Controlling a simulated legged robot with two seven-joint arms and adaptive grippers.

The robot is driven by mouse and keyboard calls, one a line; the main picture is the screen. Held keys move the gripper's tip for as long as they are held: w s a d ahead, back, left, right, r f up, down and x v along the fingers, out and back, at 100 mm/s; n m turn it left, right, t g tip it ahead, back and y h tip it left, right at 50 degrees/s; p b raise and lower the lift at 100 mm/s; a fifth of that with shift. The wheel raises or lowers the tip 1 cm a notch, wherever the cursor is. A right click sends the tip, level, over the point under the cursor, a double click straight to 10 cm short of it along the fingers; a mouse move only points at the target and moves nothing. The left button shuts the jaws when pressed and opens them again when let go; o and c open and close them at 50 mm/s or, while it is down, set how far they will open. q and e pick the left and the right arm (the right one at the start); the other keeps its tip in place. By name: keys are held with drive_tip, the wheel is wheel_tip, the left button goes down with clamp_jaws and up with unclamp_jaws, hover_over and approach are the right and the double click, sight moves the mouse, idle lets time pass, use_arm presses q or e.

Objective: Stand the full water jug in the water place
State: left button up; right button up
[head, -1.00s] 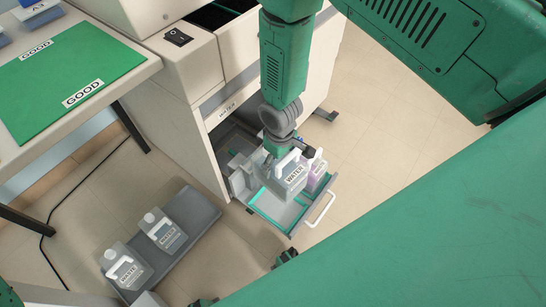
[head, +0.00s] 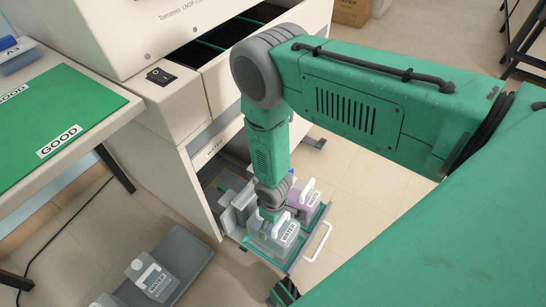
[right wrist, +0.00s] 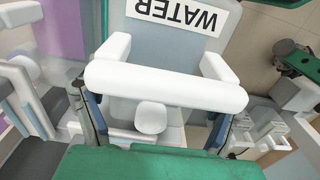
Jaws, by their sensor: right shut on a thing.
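A translucent grey water jug (head: 273,243) with a white WATER label is upright at the front of the pulled-out drawer (head: 268,262). It covers most of the teal-edged place there. I cannot tell whether its base touches the drawer floor. My right gripper (head: 270,212) is above it and shut on its handle. In the right wrist view the white handle (right wrist: 165,87) lies between the fingers, with the WATER label (right wrist: 180,12) upside down beyond it. A jug with pinkish-purple contents (head: 304,196) stands just behind it. My left gripper is not in view.
The drawer has a white handle (head: 318,242) in front. The white machine (head: 182,178) stands close on the left, beside a table with a green mat (head: 75,105). Floor to the right is clear.

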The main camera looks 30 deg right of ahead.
wheel_tip(320, 180, down, 4)
drive_tip(key=shift+r+b, duration=0.2)
drive_tip(key=shift+b, duration=0.55)
drive_tip(key=shift+r, duration=0.1)
drive_tip(key=o, duration=1.6)
wheel_tip(320, 180, up, 12)
drive_tip(key=p, duration=0.4)
drive_tip(key=shift+p, duration=0.3)
drive_tip(key=shift+s, duration=0.1)
